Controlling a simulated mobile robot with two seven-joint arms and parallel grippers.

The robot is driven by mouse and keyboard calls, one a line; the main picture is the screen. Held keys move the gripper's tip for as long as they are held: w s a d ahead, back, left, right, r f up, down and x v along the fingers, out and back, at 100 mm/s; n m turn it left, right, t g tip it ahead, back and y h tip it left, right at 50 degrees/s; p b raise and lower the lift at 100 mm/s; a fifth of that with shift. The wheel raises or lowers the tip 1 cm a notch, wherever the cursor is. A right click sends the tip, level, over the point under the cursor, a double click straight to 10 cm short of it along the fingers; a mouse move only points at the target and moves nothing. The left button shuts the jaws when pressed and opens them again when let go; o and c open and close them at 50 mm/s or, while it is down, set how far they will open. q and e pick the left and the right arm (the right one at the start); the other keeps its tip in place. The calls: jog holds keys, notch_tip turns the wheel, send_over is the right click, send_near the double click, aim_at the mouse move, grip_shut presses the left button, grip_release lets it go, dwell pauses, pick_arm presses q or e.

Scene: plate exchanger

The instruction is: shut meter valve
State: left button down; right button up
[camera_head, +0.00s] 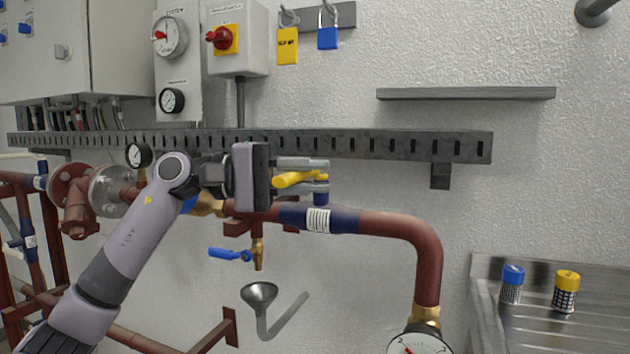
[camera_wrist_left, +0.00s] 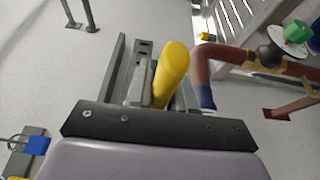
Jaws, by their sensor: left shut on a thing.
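The yellow valve handle (camera_head: 300,179) sits on the red-brown pipe (camera_head: 385,224), in the middle of the head view. My left gripper (camera_head: 308,176) reaches in from the left, with one finger above and one below the handle. It is shut on the yellow handle, which also shows as a rounded yellow lever (camera_wrist_left: 172,70) between the fingers in the left wrist view. The handle lies nearly along the pipe in the head view. The valve body is mostly hidden behind the gripper. My right gripper is not in view.
A blue-handled drain valve (camera_head: 232,254) hangs below the pipe, above a grey funnel (camera_head: 259,294). A slotted grey rail (camera_head: 400,146) runs along the wall behind. A gauge (camera_head: 418,343) sits at the pipe's lower end. A metal counter (camera_head: 600,305) holds two small canisters at right.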

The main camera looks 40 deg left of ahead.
pick_arm(q)
jog(key=c, duration=1.1)
grip_release()
jog(key=shift+a, duration=0.1)
jog(key=shift+o, duration=0.2)
jog(key=b+v, duration=0.1)
jog(key=v, duration=0.6)
jog(key=shift+b, duration=0.4)
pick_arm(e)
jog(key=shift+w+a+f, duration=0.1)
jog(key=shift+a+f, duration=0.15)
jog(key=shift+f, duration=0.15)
pick_arm(q)
jog(key=shift+s, duration=0.1)
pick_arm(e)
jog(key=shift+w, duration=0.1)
